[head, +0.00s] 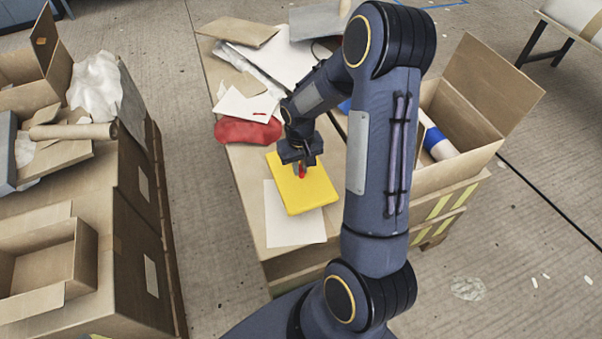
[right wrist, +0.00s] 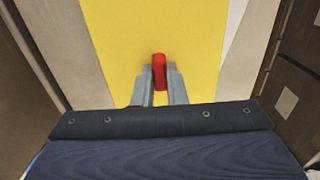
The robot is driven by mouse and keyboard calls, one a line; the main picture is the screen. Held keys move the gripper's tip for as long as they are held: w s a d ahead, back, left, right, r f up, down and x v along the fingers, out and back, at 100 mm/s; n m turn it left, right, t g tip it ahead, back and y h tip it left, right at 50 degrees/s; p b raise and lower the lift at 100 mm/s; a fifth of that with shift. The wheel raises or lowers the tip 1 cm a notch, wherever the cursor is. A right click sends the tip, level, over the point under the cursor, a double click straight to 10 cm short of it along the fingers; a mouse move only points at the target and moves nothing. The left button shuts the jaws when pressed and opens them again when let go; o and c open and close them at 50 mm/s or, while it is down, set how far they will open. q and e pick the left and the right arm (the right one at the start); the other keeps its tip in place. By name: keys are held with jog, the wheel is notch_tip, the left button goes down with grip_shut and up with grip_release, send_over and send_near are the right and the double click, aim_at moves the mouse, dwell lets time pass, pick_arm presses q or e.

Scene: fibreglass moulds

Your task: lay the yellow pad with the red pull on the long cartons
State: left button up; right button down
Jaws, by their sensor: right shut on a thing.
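The flat yellow pad (head: 315,190) shows in the head view over the long cardboard cartons (head: 244,178) in the middle, partly above a white sheet (head: 285,225). I cannot tell whether it rests on them or hangs just above. My right gripper (head: 300,171) is shut on the pad's red pull (head: 301,173), pointing down near the pad's middle. In the right wrist view the pull (right wrist: 160,72) stands between the two fingers of the gripper (right wrist: 160,85), with the yellow pad (right wrist: 120,40) behind it. My left gripper is not in view.
A red bundle (head: 245,131), papers (head: 285,58) and a brown sheet (head: 238,31) lie farther back on the middle cartons. An open box (head: 458,95) with a blue and white roll (head: 437,143) stands right. More cartons (head: 110,190) stand left, across a narrow floor gap.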

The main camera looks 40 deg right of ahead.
aim_at(301, 173)
jog(key=shift+w+d+f+b, duration=0.15)
jog(key=shift+d+f+b, duration=0.05)
jog(key=shift+f, duration=0.85)
jog(key=shift+w+d+f+b, duration=0.15)
jog(key=shift+d+f+b, duration=0.05)
jog(key=shift+f, duration=0.85)
jog(key=shift+f, duration=0.2)
jog(key=c, duration=1.5)
grip_release()
jog(key=shift+o, duration=0.2)
jog(key=shift+r, duration=0.1)
